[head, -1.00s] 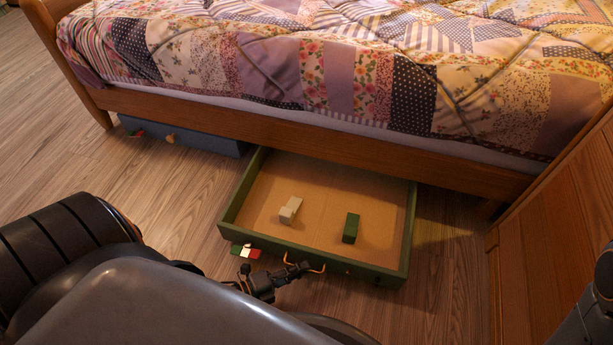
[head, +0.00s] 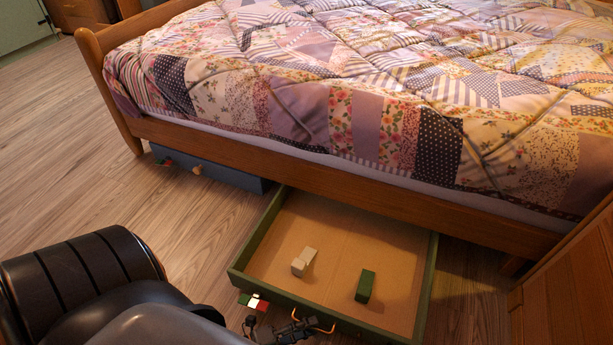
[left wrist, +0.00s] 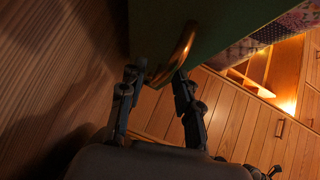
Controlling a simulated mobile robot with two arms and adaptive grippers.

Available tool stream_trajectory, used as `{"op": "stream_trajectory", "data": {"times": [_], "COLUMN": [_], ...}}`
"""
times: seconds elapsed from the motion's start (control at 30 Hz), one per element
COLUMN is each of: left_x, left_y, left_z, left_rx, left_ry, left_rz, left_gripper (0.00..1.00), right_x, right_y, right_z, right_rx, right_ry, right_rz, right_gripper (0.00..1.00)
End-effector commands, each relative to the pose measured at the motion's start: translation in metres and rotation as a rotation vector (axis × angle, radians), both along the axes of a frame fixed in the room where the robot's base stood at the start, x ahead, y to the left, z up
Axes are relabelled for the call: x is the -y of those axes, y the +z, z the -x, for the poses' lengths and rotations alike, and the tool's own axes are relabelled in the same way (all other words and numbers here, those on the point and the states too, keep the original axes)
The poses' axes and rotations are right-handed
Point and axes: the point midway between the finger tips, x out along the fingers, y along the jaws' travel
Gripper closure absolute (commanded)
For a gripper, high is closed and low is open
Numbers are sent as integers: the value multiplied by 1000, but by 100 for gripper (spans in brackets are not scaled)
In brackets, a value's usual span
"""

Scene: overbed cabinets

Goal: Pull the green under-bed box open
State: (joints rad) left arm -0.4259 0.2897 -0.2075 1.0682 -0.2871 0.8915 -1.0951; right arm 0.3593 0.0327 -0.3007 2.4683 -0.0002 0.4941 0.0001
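The green under-bed box (head: 254,236) stands well out from under the bed, its tan floor showing. A pale block (head: 303,262) and a dark green block (head: 365,286) lie inside. An orange-brass handle (head: 326,328) is on its front, and it shows large in the left wrist view (left wrist: 184,45). My left gripper (left wrist: 160,78) is at this handle with its fingers apart, one on each side of the handle's near end. I cannot tell whether they touch it. In the head view the gripper is low, partly hidden by my arm. My right gripper is out of view.
A blue-grey under-bed box (head: 222,176) sits pushed in at the left. The bed's wooden side rail (head: 330,182) runs above both boxes. A wooden panel (head: 570,280) stands at the right. The floor (head: 120,205) at the left is clear.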

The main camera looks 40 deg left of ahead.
Motion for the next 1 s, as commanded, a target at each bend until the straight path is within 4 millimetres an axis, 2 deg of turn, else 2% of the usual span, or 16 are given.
{"op": "stream_trajectory", "data": {"times": [0.27,0.37,0.73,0.9,1.0], "left_x": [-1,-7,-45,-55,-58], "left_y": [1,2,13,16,18], "left_z": [3,15,80,98,102], "left_rx": [1,-2,-2,-1,1], "left_ry": [-1,0,0,1,0], "left_rz": [1,0,-1,0,0], "left_gripper": [67,67,67,67,67], "right_x": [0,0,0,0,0], "right_y": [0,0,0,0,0], "right_z": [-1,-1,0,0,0], "right_rx": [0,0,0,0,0], "right_ry": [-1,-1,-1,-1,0], "right_rz": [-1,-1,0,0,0], "right_gripper": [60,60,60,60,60]}}
